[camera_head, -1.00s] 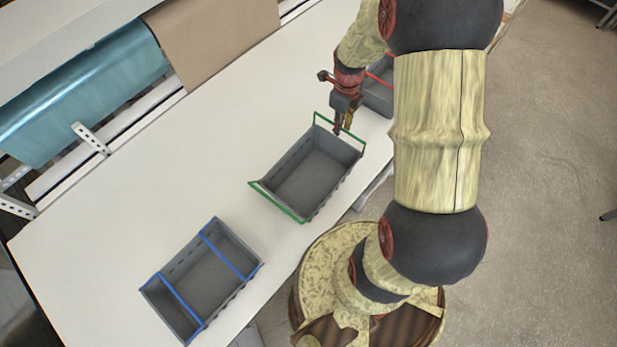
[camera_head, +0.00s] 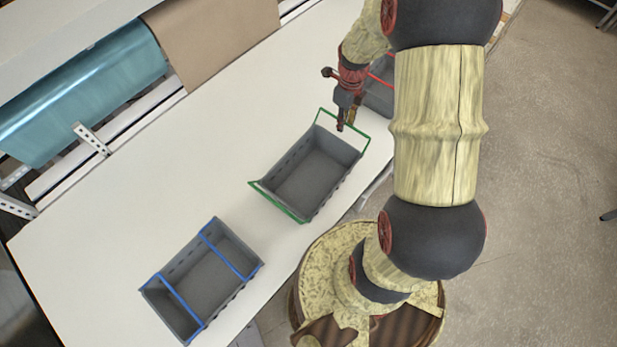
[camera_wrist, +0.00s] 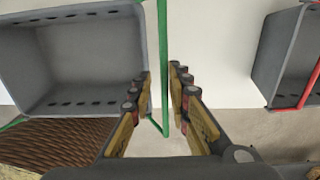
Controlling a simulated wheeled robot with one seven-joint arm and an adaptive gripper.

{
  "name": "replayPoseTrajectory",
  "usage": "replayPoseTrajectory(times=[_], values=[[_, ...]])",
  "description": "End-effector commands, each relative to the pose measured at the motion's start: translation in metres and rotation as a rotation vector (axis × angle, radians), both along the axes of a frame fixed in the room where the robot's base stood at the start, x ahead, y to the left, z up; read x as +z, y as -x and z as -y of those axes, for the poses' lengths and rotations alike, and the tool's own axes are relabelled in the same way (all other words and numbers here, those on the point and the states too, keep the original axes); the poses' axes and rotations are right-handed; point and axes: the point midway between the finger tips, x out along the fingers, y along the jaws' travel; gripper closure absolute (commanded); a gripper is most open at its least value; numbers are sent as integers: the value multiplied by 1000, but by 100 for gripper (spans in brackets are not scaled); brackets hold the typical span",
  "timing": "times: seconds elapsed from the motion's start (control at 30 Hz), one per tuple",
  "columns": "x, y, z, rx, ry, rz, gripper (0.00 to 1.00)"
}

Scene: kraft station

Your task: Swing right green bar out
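A grey crate (camera_head: 312,182) with two green bars stands in the middle of the table. Its right green bar (camera_head: 358,131) stands out beyond the crate's upper-right end. Its left green bar (camera_head: 277,203) juts out at the lower-left end. My gripper (camera_head: 341,126) is at the right bar, outside the crate wall. In the wrist view the right green bar (camera_wrist: 163,40) runs between the two open fingers of my gripper (camera_wrist: 160,75), with a gap on each side. The crate (camera_wrist: 85,60) lies left of the fingers there.
A grey crate with blue bars (camera_head: 205,275) stands at the lower left. A grey crate with red bars (camera_head: 377,97) is close behind my gripper, partly hidden by my arm; it also shows at right in the wrist view (camera_wrist: 280,50).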

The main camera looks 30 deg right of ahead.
Motion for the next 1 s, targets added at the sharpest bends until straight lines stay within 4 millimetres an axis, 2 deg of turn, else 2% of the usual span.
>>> replayPoseTrajectory(times=[0.27, 1.0], values=[[7, 0, -1, 0, 0, 0, 82], [60, 3, -7, 1, 0, 0, 82]])
